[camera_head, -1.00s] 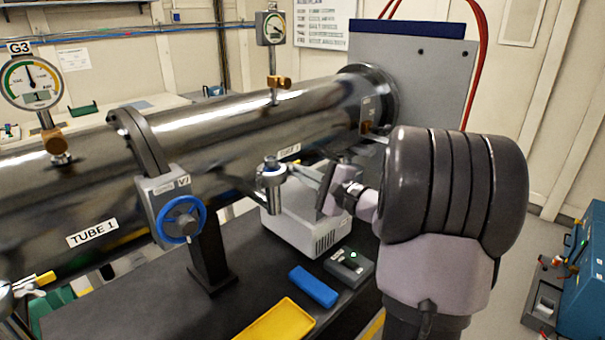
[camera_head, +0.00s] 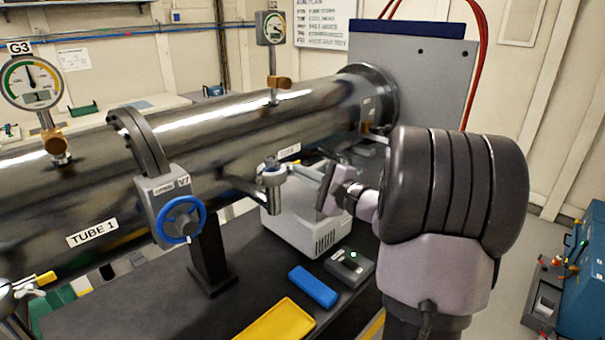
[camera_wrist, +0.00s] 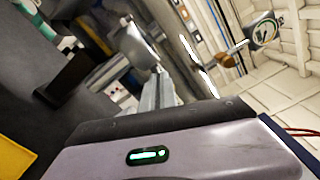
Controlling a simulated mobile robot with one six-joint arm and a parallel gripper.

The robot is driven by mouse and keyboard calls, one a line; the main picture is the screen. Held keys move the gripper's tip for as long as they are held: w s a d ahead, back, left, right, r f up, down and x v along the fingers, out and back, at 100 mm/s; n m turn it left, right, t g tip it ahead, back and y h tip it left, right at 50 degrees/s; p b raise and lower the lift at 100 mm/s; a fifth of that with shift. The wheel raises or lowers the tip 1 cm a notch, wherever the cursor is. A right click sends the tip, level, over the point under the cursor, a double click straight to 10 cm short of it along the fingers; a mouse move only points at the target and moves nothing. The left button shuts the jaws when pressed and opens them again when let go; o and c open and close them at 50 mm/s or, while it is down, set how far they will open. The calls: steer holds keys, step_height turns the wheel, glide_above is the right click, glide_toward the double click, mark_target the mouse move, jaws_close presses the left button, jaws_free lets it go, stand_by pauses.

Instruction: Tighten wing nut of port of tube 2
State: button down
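Tube 2 is the far part of the long shiny metal tube (camera_head: 325,112), with a small label on its lower side. Its port (camera_head: 271,178) is a short metal stub with a clamp ring, hanging at the tube's near side. The wing nut is too small to make out. The finger opening is unclear, and nothing is seen held.
A white-grey box (camera_head: 305,222) stands under the port and gripper. The V7 valve (camera_head: 175,205) with a blue handwheel is to the left.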

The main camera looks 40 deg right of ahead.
stand_by(0.4)
steer(key=shift+m, duration=1.2)
steer(key=c, duration=1.6)
jaws_free()
steer(key=shift+c, duration=0.2)
